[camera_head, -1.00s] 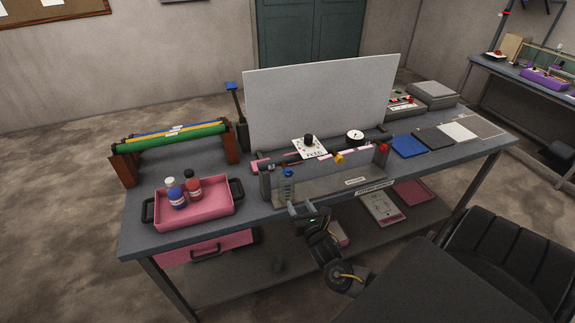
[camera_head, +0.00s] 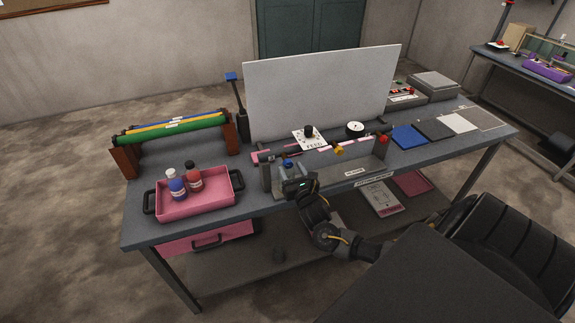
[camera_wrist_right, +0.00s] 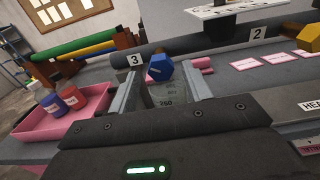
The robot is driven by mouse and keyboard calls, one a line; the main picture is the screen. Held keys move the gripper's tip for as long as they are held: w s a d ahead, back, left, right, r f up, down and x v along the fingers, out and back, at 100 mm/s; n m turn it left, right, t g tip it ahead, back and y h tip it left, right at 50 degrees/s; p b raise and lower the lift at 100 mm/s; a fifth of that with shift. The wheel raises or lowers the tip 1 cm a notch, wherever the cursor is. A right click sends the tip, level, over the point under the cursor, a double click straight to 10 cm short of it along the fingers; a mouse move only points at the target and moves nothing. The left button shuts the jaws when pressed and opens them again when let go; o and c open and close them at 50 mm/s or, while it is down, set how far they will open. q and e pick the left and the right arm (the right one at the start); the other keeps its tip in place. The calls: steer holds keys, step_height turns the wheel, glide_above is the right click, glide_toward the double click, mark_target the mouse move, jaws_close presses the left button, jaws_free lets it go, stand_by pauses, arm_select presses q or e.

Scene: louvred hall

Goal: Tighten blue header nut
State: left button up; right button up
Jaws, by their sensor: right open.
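The blue header nut (camera_head: 288,163) is at the left end of the header rig (camera_head: 345,181) on the workbench. In the right wrist view the hex-shaped blue nut (camera_wrist_right: 160,68) shows between the tips of my two fingers, under a pipe and beside the label "3". My right gripper (camera_head: 291,173) is open, with a visible gap between each finger and the nut. Yellow (camera_head: 339,150) and red (camera_head: 383,139) fittings are further right along the rig. My left gripper is not in view.
A pink tray (camera_head: 214,207) with blue and red bottles stands left of the rig. A rack of coloured rolls (camera_head: 172,128) is behind it. A tall grey panel (camera_head: 320,92) rises behind the rig. Coloured flat plates (camera_head: 408,137) lie to the right.

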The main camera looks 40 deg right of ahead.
mark_target(289, 166)
steer(key=shift+b+x, duration=0.4)
steer(key=shift+x, duration=1.35)
steer(key=shift+s, duration=0.1)
jaws_close()
